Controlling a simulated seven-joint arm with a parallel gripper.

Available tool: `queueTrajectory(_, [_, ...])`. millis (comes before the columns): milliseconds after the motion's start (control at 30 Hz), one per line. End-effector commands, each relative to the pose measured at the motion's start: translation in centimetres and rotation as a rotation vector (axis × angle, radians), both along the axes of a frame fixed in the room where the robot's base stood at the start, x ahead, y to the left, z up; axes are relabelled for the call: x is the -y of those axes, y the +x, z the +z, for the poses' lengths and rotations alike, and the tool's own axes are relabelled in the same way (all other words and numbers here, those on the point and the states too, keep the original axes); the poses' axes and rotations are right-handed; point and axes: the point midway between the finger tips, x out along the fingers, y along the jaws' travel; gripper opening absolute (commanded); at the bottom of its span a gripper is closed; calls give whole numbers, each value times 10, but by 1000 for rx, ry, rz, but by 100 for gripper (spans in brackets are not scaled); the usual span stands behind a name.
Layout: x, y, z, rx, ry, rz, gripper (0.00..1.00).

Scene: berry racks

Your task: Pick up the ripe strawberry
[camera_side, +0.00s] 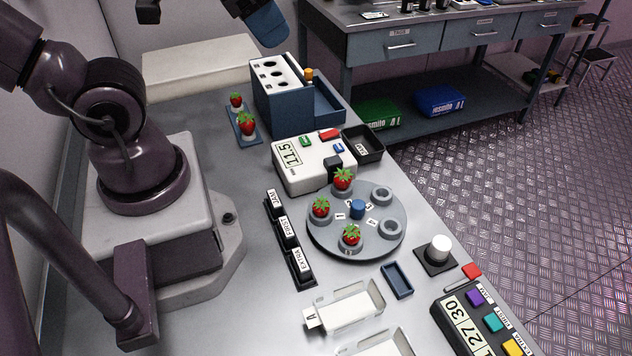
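Several red strawberries with green leaves are in view. Three sit on a round grey turntable (328,246): one at its back (343,182), one at its left (319,210) and one at its front (350,239). Two more, one smaller (236,102) and one larger (247,127), are on a narrow blue tray (235,127) at the back left. All look red, so I cannot tell which one the task means. A dark piece at the top edge (147,12) may be part of my gripper, mostly cut off. It is well away from the berries; its fingers cannot be judged.
A blue rack with holes (279,105) and a white scale reading 11.5 (310,172) stand behind the turntable. Black label holders (289,240), an empty blue tray (397,281), white trays (350,308) and a button panel (462,318) lie in front. A blue object (266,22) hangs above the rack.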

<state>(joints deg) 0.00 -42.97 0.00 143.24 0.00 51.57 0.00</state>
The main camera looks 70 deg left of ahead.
Motion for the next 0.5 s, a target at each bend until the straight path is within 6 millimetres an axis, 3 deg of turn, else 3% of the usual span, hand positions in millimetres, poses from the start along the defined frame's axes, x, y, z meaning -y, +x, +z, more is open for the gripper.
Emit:
queueTrajectory(367, [3, 0, -2, -9, 0, -16, 60])
queueTrajectory(500, [16, 6, -23, -117, 2, -80, 60])
